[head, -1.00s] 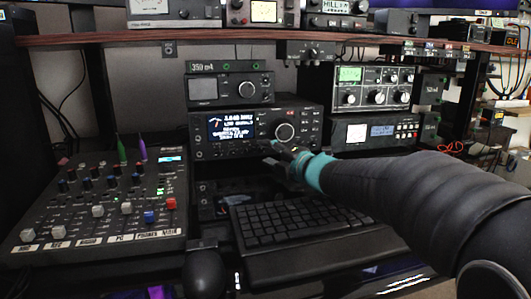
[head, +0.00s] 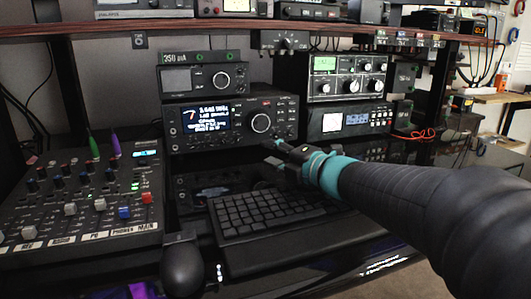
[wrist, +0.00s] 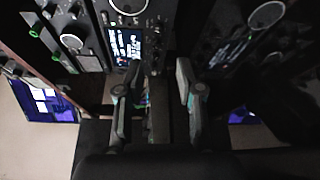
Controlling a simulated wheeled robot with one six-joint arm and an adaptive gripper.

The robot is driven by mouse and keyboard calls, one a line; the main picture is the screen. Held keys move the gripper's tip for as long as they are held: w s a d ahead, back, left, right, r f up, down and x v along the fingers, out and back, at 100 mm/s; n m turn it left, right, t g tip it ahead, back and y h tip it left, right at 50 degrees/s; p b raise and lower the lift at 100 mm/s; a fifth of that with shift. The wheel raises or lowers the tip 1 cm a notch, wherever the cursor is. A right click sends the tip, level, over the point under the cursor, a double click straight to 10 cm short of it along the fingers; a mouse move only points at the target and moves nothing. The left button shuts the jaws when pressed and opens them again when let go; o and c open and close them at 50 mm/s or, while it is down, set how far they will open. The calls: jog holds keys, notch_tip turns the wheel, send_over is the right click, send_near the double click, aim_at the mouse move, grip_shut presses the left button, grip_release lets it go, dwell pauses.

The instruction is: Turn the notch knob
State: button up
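The black radio (head: 285,110) stands at the back centre, with a lit display (head: 208,118), a large dial (head: 261,123) and small knobs along its lower front. I cannot read the labels, so I cannot tell which knob is the notch knob. My gripper (head: 272,147) is in front of the radio's lower front, below and slightly right of the large dial. In the wrist view my gripper (wrist: 159,72) is open, its two fingers apart with nothing seen between them. A radio face with a lit display (wrist: 125,45) lies beyond the fingertips. Contact with any knob cannot be made out.
A keyboard (head: 270,212) lies below my gripper. A mixer (head: 75,205) with coloured knobs and upright green and purple pens is at left. A small unit (head: 205,79) sits on the radio; a tuner (head: 347,76) is at right. A shelf (head: 200,25) runs above.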

aim_at(237, 139)
jog(key=w+d+r+m+t+h+p, duration=0.1)
jog(key=w+d+r+m+h+p, duration=0.15)
jog(key=w+r+m+h, duration=0.45)
jog(key=w+d+r+m+t+h+p, duration=0.1)
jog(key=w+d+r+m+h, duration=0.3)
jog(key=w+r+m, duration=0.3)
jog(key=s+a+m+g+p, duration=0.1)
jog(key=a+m+g, duration=0.1)
jog(key=a+m, duration=0.1)
jog(key=s+a+m+g+h+p, duration=0.1)
jog(key=a+m+g, duration=0.1)
jog(key=a+m, duration=0.1)
jog(key=s+a+m+g+p, duration=0.1)
jog(key=a+m+g, duration=0.1)
jog(key=a+g, duration=0.1)
jog(key=shift+s+f+m, duration=0.1)
jog(key=shift+m, duration=0.3)
jog(key=s+a+m+g+p, duration=0.1)
jog(key=s+a+g, duration=0.3)
jog(key=s+a, duration=0.25)
jog(key=shift+y, duration=0.4)
jog(key=b+x, duration=0.3)
jog(key=x, duration=1)
jog(key=shift+w+f, duration=0.15)
jog(key=shift+f, duration=0.1)
